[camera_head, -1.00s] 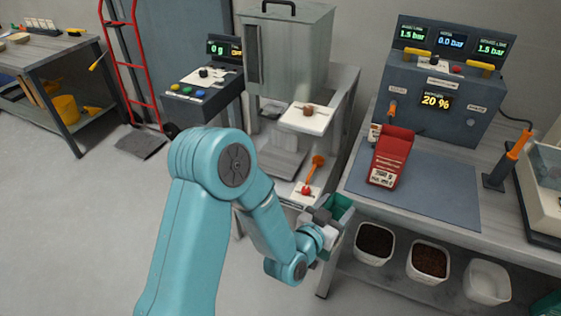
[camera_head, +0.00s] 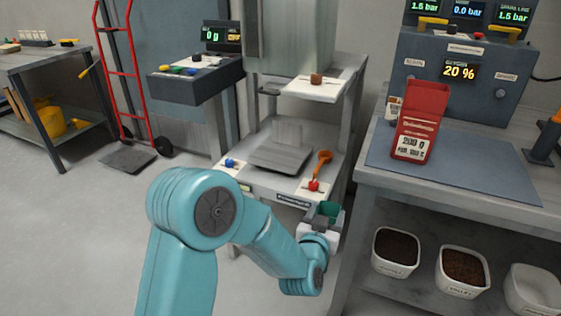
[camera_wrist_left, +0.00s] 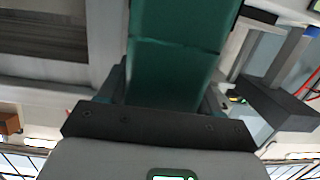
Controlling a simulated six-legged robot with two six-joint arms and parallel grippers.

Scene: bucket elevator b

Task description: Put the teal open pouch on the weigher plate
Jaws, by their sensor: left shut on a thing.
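The teal open pouch (camera_head: 329,209) is held low in front of the weigher stand's right front corner. It fills the upper middle of the left wrist view (camera_wrist_left: 180,45). My left gripper (camera_head: 323,219) is shut on the pouch; the fingers are mostly hidden by the wrist. The grey weigher plate (camera_head: 281,158) is bare, with an upright back panel, on the stand's lower shelf. It lies behind and left of the pouch, apart from it. The display (camera_head: 211,36) reads 0 g. My right gripper is not in view.
An orange scoop (camera_head: 322,160) and a red button (camera_head: 314,185) are on the shelf right of the plate. A blue button (camera_head: 229,163) is on its left. A spout shelf (camera_head: 318,88) overhangs behind. The bench (camera_head: 455,185) with a red pouch (camera_head: 420,120) stands right.

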